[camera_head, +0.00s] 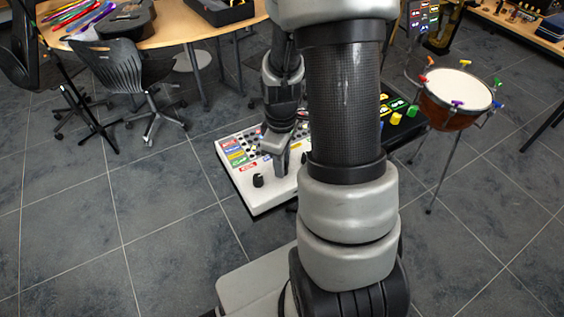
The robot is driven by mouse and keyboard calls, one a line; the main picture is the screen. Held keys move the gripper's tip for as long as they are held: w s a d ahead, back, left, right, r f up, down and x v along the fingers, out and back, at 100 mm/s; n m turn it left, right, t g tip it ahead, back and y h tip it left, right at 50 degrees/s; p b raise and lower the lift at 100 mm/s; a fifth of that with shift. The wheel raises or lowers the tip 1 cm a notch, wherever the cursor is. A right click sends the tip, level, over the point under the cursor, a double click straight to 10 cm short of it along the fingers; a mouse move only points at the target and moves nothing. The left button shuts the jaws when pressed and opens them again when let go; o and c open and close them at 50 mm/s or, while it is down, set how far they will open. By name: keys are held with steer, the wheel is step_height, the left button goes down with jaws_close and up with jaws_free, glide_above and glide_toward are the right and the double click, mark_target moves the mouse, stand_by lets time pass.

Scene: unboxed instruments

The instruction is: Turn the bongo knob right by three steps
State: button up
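A white control panel (262,201) with a dark edge lies in the middle of the view, partly hidden behind my arm. It carries coloured label tiles, rows of small dark buttons and knobs. A black knob (258,181) stands upright near its front left, apart from my gripper. Which knob is the bongo knob cannot be told, as the lettering is too small. My gripper (281,172) points down over the panel, right of the black knob. Its fingertips are close to the panel surface; whether they touch or hold anything is unclear. The panel's right part is hidden by my arm.
A dark panel with yellow and green tiles (398,104) shows right of my arm. A drum on a stand (457,90) is at the right. A curved wooden table (180,25) and black chairs (128,72) are at the upper left. Grey tiled floor (90,235) is clear at the left.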

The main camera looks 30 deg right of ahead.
steer(key=shift+m, duration=0.3)
jaws_close()
steer(key=m, duration=1.2)
steer(key=shift+w+d+m, duration=0.1)
steer(key=shift+m, duration=0.3)
steer(key=shift+m+p, duration=0.65)
steer(key=shift+m, duration=1.45)
steer(key=o, duration=0.9)
jaws_free()
steer(key=shift+g, duration=0.3)
steer(key=shift+o, duration=0.2)
